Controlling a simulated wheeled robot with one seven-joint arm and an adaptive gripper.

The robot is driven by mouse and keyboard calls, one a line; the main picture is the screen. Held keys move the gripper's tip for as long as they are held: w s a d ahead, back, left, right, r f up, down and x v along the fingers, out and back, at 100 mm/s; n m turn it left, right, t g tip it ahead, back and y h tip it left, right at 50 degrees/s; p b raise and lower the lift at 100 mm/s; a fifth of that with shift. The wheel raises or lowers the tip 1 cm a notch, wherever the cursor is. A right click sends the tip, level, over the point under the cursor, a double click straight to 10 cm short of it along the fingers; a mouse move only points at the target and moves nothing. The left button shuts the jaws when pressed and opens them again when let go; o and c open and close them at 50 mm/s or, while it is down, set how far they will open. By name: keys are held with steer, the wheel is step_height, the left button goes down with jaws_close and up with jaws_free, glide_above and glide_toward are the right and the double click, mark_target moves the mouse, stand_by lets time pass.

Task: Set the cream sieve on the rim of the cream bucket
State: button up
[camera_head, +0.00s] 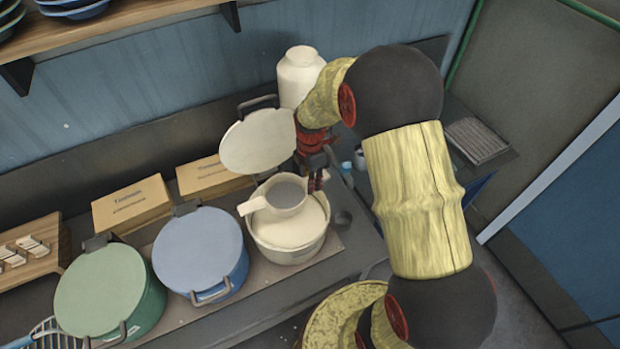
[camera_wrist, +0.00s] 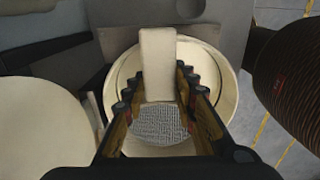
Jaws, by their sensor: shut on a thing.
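The cream sieve (camera_head: 287,196) has a round grey mesh and a flat handle (camera_head: 251,207) that points left in the head view. It is over the mouth of the cream bucket (camera_head: 288,256); I cannot tell whether it touches the rim. In the wrist view the sieve's mesh (camera_wrist: 162,124) and pale handle lie between the fingers, with the bucket rim (camera_wrist: 228,85) around and behind them. My gripper (camera_head: 319,180) is shut on the sieve from its right side; it also shows in the wrist view (camera_wrist: 156,74). The exact contact is partly hidden.
A raised cream lid (camera_head: 258,141) stands behind the bucket. A blue lidded bucket (camera_head: 201,252) and a green one (camera_head: 108,290) stand to the left. Cardboard boxes (camera_head: 132,205) and a cream jar (camera_head: 300,75) stand behind.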

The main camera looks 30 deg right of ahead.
step_height(320, 180, down, 7)
steer(key=b, duration=0.4)
steer(key=shift+r, duration=0.15)
steer(key=shift+s, duration=0.1)
stand_by(0.9)
steer(key=o, duration=1.2)
steer(key=shift+o, duration=0.2)
steer(key=shift+f, duration=0.2)
steer(key=shift+r, duration=0.1)
step_height(320, 180, up, 12)
steer(key=shift+f, duration=0.1)
